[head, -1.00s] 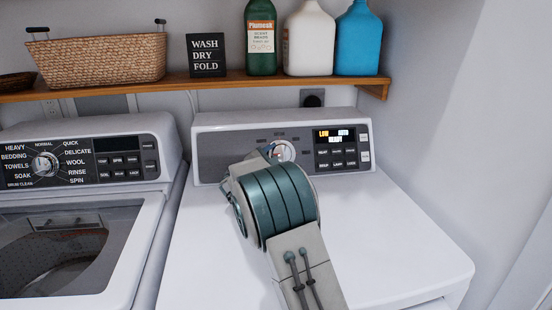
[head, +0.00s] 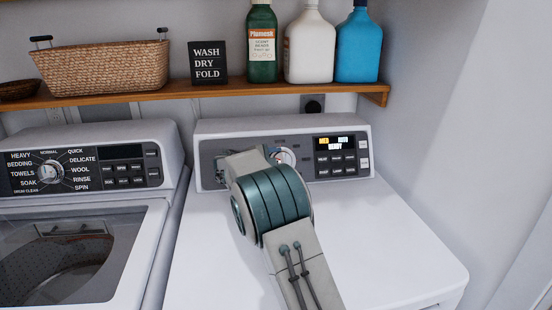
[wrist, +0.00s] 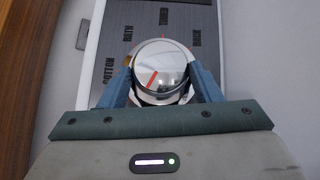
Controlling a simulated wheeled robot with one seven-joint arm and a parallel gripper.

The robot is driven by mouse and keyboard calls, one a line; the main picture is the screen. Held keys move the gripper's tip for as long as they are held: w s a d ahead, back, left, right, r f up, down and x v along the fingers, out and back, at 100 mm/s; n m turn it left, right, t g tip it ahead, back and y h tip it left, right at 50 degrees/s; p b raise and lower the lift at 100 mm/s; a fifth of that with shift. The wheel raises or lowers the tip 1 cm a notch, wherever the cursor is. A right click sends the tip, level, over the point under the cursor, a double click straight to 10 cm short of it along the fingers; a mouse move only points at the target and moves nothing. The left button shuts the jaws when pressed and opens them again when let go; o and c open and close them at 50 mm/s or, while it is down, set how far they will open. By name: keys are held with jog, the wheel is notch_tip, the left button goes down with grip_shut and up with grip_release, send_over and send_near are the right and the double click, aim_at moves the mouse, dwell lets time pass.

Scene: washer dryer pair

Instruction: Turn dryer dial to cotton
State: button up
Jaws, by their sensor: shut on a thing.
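The dryer (head: 400,240) is the white machine on the right in the head view. Its silver dial (head: 287,156) is partly hidden behind my wrist. In the wrist view the round dial (wrist: 165,62) has a slanted red line on its face. My gripper (wrist: 162,76) is shut on the dial, with one blue finger on each side. The cotton label (wrist: 108,70) shows left of the dial, with bath, timed and rack labels around it. In the head view my wrist hides my fingers and these labels.
A lit display and buttons (head: 338,157) lie right of the dial. The washer (head: 125,235) with its own dial (head: 50,172) stands at left. A wooden shelf (head: 210,91) above holds a basket (head: 100,68), a sign and bottles.

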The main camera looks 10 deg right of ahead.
jog(key=m+g+p, duration=0.1)
jog(key=p, duration=0.1)
jog(key=r+m+g+y+p, duration=0.1)
jog(key=m+p, duration=0.1)
jog(key=shift+w+r, duration=0.15)
jog(key=shift+w, duration=0.05)
jog(key=m+p, duration=0.1)
jog(key=g+y+p, duration=0.1)
jog(key=m+g+y+p, duration=0.1)
jog(key=p, duration=0.1)
jog(key=shift+w+d+r+m, duration=0.15)
jog(key=shift+d+r+m, duration=0.1)
jog(key=shift+m, duration=0.05)
jog(key=m+y+p, duration=0.1)
jog(key=m+g+y+p, duration=0.1)
jog(key=p, duration=0.1)
jog(key=shift+w+d+m+y, duration=0.1)
jog(key=shift+d+m+y, duration=0.15)
jog(key=shift+m+y, duration=0.05)
jog(key=shift+m+g+y+p, duration=0.4)
jog(key=shift+y+p, duration=0.1)
jog(key=shift+p, duration=0.15)
jog(key=shift+d+f, duration=0.1)
jog(key=o, duration=1)
